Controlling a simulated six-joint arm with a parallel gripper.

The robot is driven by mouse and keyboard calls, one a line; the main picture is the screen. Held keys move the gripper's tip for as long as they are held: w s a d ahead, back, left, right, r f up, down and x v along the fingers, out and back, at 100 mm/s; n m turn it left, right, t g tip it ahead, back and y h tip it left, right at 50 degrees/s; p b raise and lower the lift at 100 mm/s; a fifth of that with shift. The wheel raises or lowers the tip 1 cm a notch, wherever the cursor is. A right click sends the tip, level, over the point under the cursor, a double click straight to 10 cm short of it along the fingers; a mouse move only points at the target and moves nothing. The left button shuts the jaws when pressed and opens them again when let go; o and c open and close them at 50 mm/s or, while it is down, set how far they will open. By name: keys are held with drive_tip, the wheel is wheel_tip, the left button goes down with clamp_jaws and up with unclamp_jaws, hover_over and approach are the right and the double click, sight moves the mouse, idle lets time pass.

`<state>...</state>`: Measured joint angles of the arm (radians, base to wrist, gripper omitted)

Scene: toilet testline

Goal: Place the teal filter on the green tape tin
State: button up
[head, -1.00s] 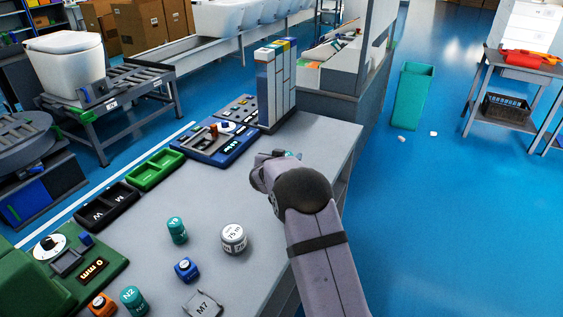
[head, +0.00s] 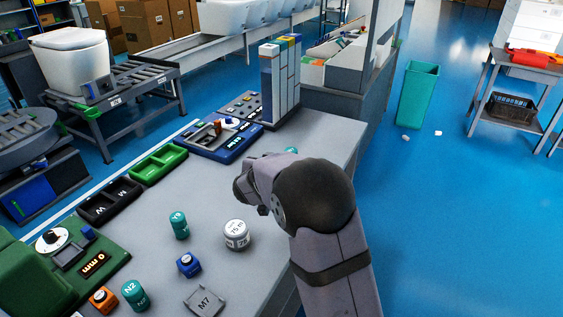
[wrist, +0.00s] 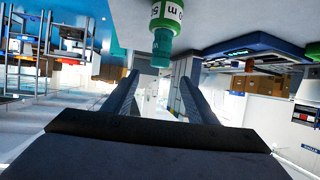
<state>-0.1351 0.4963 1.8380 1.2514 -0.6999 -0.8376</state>
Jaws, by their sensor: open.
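In the wrist view, which shows the scene upside down, the green tape tin (wrist: 168,14) stands on the bench with a white label band. The teal filter (wrist: 162,46) sits on it, apparently touching and upright. My gripper (wrist: 158,78) is open, its two fingers apart and pointing towards the filter, with a gap between them and it. In the head view my wrist hides the tin, and only a bit of teal (head: 291,150) shows behind it.
A white tin (head: 236,234), teal cylinders (head: 179,225) (head: 135,295), a blue piece (head: 188,265) and an orange piece (head: 103,300) stand on the near bench. Black (head: 109,202) and green (head: 158,164) trays line the left edge. Tall blocks (head: 280,82) stand at the back.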

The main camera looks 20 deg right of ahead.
drive_tip(key=s+a+f+n+y, duration=0.35)
drive_tip(key=s+a+y, duration=0.2)
drive_tip(key=a, duration=0.25)
drive_tip(key=s+a+f+n+g+y, duration=0.1)
drive_tip(key=s+f+g, duration=0.1)
drive_tip(key=s, duration=0.5)
drive_tip(key=s+f+n+g+y, duration=0.1)
drive_tip(key=s+f+g, duration=0.1)
drive_tip(key=s, duration=0.5)
drive_tip(key=s+a+f+n+g+y, duration=0.1)
drive_tip(key=s+f+g, duration=0.2)
drive_tip(key=s, duration=0.4)
drive_tip(key=shift+s+a+g, duration=0.3)
drive_tip(key=shift+a, duration=0.05)
drive_tip(key=s+d+f+g+h, duration=0.1)
drive_tip(key=s+d+g, duration=0.2)
drive_tip(key=s, duration=0.8)
drive_tip(key=shift+s+d+f+g, duration=0.2)
drive_tip(key=shift+d+f+g, duration=0.05)
drive_tip(key=shift+f+g, duration=0.1)
